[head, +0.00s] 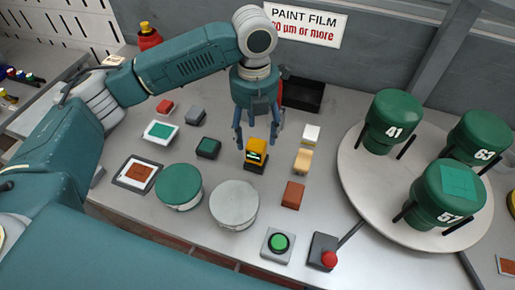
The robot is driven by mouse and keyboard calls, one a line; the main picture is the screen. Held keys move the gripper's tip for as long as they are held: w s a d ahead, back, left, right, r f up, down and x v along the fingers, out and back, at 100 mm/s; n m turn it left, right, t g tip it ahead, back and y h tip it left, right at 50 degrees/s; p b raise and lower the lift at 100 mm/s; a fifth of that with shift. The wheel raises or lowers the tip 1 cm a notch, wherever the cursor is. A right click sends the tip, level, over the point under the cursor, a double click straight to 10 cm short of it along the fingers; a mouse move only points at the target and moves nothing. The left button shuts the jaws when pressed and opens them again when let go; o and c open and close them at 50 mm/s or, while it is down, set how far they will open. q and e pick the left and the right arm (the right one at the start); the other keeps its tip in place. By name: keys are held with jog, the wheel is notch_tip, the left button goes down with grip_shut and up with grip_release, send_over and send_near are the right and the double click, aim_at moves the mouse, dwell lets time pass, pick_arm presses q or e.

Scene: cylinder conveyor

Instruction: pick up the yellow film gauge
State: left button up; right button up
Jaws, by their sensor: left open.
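The yellow film gauge (256,152) stands on the grey table in the head view, a small yellow block with a dark display and a dark base. My left gripper (256,138) points down right above it, its fingers open and spread around the gauge's upper part. I cannot tell whether the fingers touch it. My right gripper is not in view.
Small blocks stand close by: a dark green one (208,148), a tan one (302,160) and a red-brown one (293,195). Two round cans (179,186) are in front. A round turntable (357,195) with numbered green cylinders (393,122) is at right. A black tray (303,96) lies behind.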

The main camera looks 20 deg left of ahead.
aim_at(257, 143)
pick_arm(q)
jog(key=shift+s+f, duration=0.25)
jog(key=shift+f, duration=0.5)
jog(key=shift+w+f, duration=0.1)
jog(key=shift+f, duration=0.25)
jog(key=f+p, duration=0.1)
jog(key=f, duration=0.1)
jog(key=w+f, duration=0.1)
jog(key=shift+d+f+p, duration=0.15)
jog(key=shift+f+p, duration=0.2)
jog(key=shift+s+f, duration=0.1)
jog(key=shift+f, duration=0.45)
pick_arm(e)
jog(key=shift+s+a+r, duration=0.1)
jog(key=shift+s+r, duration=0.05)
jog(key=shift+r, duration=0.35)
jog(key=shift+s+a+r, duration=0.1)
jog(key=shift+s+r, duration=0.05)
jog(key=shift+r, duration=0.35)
pick_arm(q)
jog(key=shift+c, duration=1.3)
grip_shut()
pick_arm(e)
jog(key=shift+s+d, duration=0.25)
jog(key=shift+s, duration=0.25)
